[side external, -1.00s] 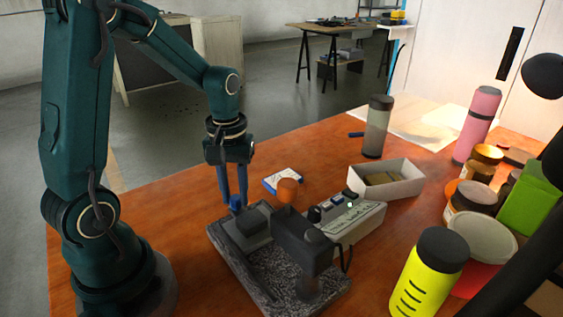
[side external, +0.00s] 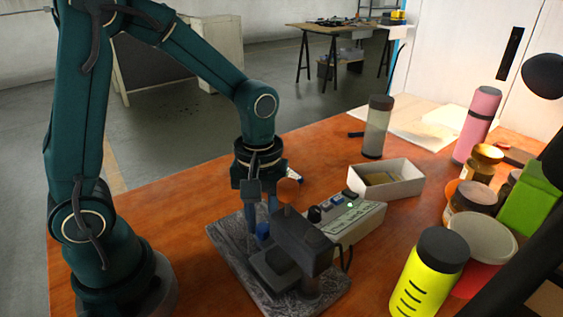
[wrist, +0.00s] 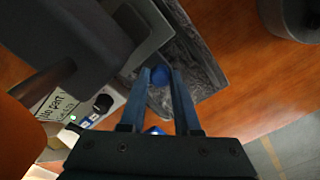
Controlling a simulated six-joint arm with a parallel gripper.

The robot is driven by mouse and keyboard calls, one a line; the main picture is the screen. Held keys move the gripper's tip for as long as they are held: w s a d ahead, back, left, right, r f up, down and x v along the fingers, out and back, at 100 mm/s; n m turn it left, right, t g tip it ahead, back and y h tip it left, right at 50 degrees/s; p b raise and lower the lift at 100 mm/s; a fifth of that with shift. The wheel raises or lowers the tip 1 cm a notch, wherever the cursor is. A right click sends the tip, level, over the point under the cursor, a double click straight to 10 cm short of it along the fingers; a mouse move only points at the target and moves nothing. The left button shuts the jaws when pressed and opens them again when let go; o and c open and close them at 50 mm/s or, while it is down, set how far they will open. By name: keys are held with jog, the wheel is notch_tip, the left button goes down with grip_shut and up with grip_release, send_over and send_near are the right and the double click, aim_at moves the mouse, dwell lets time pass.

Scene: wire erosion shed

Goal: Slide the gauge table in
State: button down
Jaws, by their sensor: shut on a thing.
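The gauge stands on a speckled grey stone base (side external: 232,240) at the front of the bench. Its dark measuring head (side external: 305,240) overhangs the dark sliding gauge table (side external: 277,268). A blue knob (side external: 262,231) stands at the table's end nearest my arm. My gripper (side external: 263,222) points down and is shut on this knob. In the wrist view, the blue knob (wrist: 161,76) sits between the two fingertips of my gripper (wrist: 160,80). The head hides part of the table in the side view.
A light display box (side external: 350,220) with a green light and a cable is beside the gauge. A white open box (side external: 386,182) and a grey bottle (side external: 376,128) stand behind. Jars and a yellow bottle (side external: 428,272) crowd the right. The bench's left front is clear.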

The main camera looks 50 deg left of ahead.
jog(key=shift+w+d, duration=0.1)
jog(key=shift+d, duration=0.15)
jog(key=c, duration=0.6)
grip_release()
jog(key=shift+r, duration=2.6)
